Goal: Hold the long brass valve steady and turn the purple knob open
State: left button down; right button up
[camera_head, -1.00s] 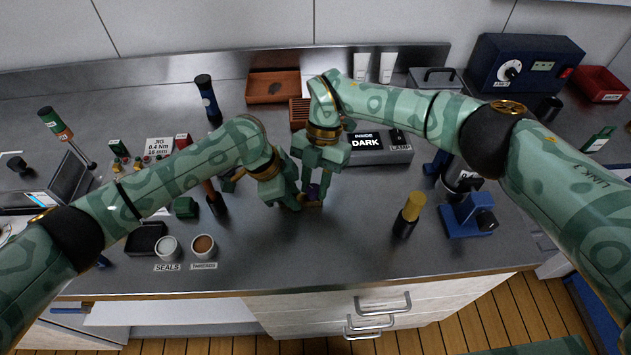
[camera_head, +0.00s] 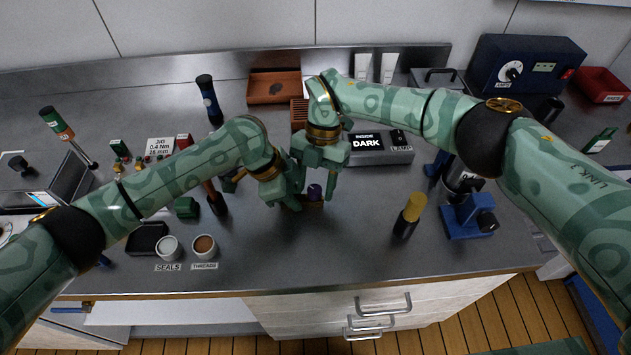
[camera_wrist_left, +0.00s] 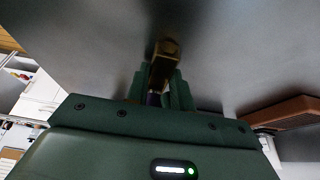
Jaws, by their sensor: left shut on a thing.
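The brass valve (camera_head: 311,204) is low in the middle of the bench in the head view, mostly hidden by my grippers. Its purple knob (camera_head: 314,192) faces up. My left gripper (camera_head: 291,204) is shut on the valve from the left. In the left wrist view the brass body (camera_wrist_left: 165,65) sits between the green fingers (camera_wrist_left: 160,88), with a bit of purple (camera_wrist_left: 152,98) behind it. My right gripper (camera_head: 317,187) is above the valve, its fingers spread apart on either side of the knob with a gap showing.
A grey box with a DARK display (camera_head: 367,144) stands behind to the right. A yellow-capped black bottle (camera_head: 408,216) and a blue stand (camera_head: 467,216) are at right. Cups of seals (camera_head: 168,248) and threads (camera_head: 204,246) stand at front left. The bench in front of the valve is clear.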

jog(key=v, duration=1.2)
jog(key=shift+f, duration=0.1)
jog(key=s+d+f+m+t+y, duration=0.1)
jog(key=s+d+f+m+y, duration=0.1)
jog(key=s+d+f+m, duration=0.3)
notch_tip(320, 180, up, 5)
jog(key=a+m+t, duration=0.1)
jog(key=m+t, duration=0.2)
jog(key=m, duration=0.1)
jog(key=a+f+m, duration=0.1)
jog(key=f, duration=0.2)
jog(key=a+f+m, duration=0.1)
jog(key=a+f, duration=0.1)
jog(key=f, duration=0.2)
jog(key=a+f+m, duration=0.1)
jog(key=a+f, duration=0.1)
jog(key=f, duration=0.2)
jog(key=shift+a+y, duration=0.1)
jog(key=shift+y, duration=0.3)
jog(key=shift+r, duration=0.1)
jog(key=c, duration=1)
